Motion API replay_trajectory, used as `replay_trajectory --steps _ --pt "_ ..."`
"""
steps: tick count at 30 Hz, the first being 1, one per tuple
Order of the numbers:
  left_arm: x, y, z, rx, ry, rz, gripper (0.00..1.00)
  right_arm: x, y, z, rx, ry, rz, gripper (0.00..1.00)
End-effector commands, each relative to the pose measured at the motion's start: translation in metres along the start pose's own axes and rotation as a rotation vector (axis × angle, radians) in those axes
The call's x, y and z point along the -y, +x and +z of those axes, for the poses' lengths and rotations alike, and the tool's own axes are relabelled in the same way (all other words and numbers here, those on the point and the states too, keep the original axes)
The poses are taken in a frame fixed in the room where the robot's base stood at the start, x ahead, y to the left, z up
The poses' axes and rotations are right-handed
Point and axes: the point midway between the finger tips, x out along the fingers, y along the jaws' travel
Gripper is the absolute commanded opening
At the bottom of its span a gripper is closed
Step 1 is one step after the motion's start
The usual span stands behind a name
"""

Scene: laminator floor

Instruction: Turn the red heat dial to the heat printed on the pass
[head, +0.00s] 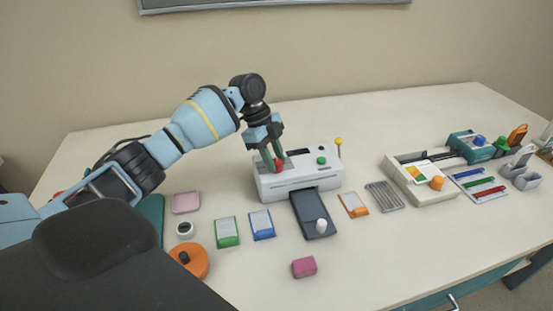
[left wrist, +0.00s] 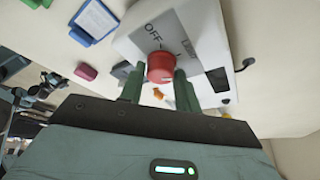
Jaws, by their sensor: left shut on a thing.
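The red heat dial (head: 280,165) is on top of the white laminator (head: 306,181). My left gripper (head: 272,161) reaches down from above and is shut on the dial. In the left wrist view the red dial (left wrist: 160,68) sits between the two green fingers (left wrist: 158,78). The word OFF is printed beside it, with a short tick mark near the dial; other lettering there is too small to read. The dial's pointer cannot be made out. Green (head: 227,232), blue (head: 262,225) and orange (head: 353,205) cards lie on the table; I cannot tell whether one is the pass, and no printed heat is legible.
The laminator also has a green knob (head: 321,160) and a yellow-tipped lever (head: 339,144). A dark tray with a white knob (head: 321,226) sits at its front. A pink block (head: 304,267) and an orange round thing (head: 190,262) lie nearer. A cream tray (head: 413,190) stands right.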

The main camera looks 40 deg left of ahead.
Motion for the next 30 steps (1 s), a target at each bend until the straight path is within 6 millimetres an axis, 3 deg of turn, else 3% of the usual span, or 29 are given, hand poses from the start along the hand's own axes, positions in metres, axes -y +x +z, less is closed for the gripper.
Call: replay_trajectory --steps 15,30 --pt "0.003 0.003 0.000 0.001 0.373 0.158 0.10 0.000 0.010 0.020 0.030 0.000 -0.005 0.36" --pt "0.003 0.002 0.000 0.002 0.486 0.204 0.10 0.001 0.012 0.026 0.040 0.001 -0.006 0.36"
